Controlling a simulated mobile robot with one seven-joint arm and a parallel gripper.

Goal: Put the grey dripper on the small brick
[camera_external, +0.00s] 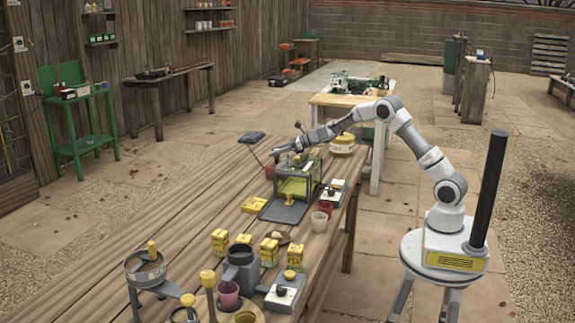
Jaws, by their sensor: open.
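My gripper (279,152) is at the far part of the long wooden table, just above and left of a clear-sided box with yellow inside (297,180). Its fingers are small in this view, and I see nothing held between them. A dark grey cup-shaped piece (240,258) stands on the near part of the table and may be the grey dripper; I cannot be sure. It is well apart from my gripper. I cannot pick out the small brick with certainty; small yellow blocks (219,241) stand beside the grey piece.
The wooden table (150,220) is bare along its left side. A yellow-banded tub (342,145) is behind the box.

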